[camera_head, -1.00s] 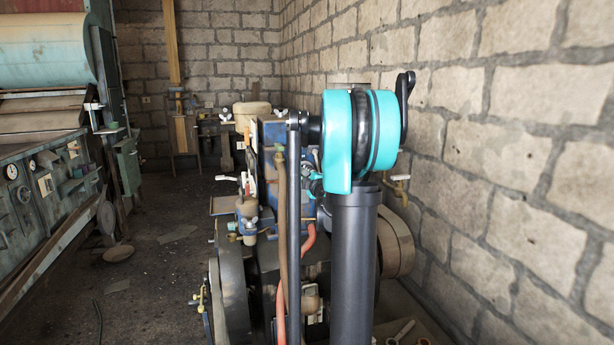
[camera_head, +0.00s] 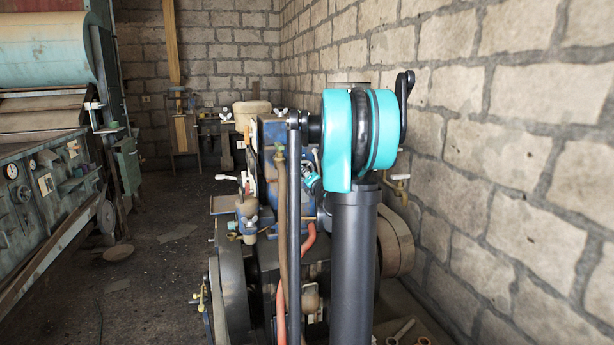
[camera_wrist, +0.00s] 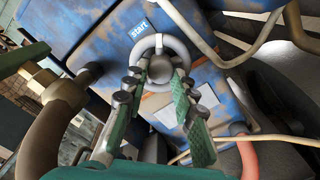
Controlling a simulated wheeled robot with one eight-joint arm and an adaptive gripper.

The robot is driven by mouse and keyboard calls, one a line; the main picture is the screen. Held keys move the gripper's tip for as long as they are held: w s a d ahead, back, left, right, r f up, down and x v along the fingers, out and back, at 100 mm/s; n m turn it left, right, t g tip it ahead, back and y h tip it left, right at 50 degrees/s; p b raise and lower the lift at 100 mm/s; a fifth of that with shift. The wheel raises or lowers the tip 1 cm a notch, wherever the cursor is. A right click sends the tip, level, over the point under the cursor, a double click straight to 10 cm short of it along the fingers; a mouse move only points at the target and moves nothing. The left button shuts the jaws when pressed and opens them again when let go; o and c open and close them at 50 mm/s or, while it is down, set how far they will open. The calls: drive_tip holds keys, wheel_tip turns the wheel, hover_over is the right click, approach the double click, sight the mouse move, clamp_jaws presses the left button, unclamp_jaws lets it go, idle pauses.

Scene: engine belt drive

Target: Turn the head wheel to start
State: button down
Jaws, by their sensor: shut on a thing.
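In the wrist view the head wheel (camera_wrist: 160,38) is a grey ring with a round dark hub, on a worn blue engine housing. A small blue label (camera_wrist: 140,29) reading "start" is just above the ring. My gripper (camera_wrist: 162,72) has its two green-padded fingers on either side of the hub, inside or over the lower part of the ring; it is shut on the wheel. In the head view the engine (camera_head: 272,135) stands behind my arm, which hides the wheel and the gripper fingers.
A brown hose (camera_wrist: 40,135) and pale pipes run close around the housing, with a red hose (camera_wrist: 248,158) at lower right. A stone wall (camera_head: 500,150) is close on the right. Open floor (camera_head: 150,265) lies left of the engine, before a green machine (camera_head: 45,200).

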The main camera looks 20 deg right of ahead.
drive_tip(key=n, duration=0.7)
drive_tip(key=shift+s+f, duration=0.1)
idle(0.4)
drive_tip(key=c, duration=1.2)
unclamp_jaws()
drive_tip(key=s, duration=1.2)
drive_tip(key=shift+a, duration=0.3)
